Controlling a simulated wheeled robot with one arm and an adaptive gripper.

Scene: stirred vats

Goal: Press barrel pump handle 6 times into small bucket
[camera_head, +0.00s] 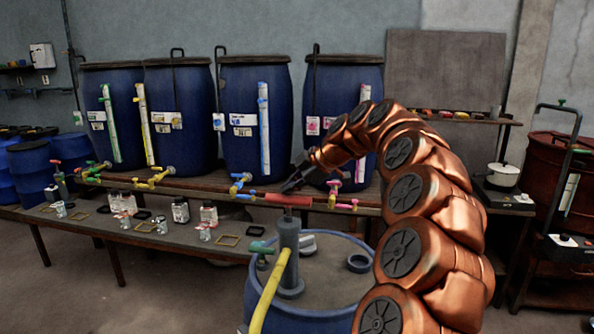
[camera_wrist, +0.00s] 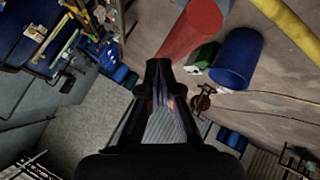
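The barrel pump (camera_head: 288,240) is a grey upright cylinder on the lid of a blue barrel (camera_head: 310,310). Its red handle (camera_head: 288,200) lies across the top, with a green spout (camera_head: 262,247) at the left and a yellow hose (camera_head: 270,290) in front. My gripper (camera_head: 287,187) points down-left just above the handle. In the wrist view my gripper's fingers (camera_wrist: 158,66) are together with nothing seen between them, and the red handle (camera_wrist: 193,30) is just beyond the tips. I cannot tell whether they touch. A blue container (camera_wrist: 237,58) shows there; I cannot tell whether it is the small bucket.
Large blue vats (camera_head: 255,110) stand on a long bench behind, with coloured taps along its edge. A lower table (camera_head: 110,228) at left holds small jars and frames. A red drum (camera_head: 550,190) and a trolley are at right. Floor at lower left is clear.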

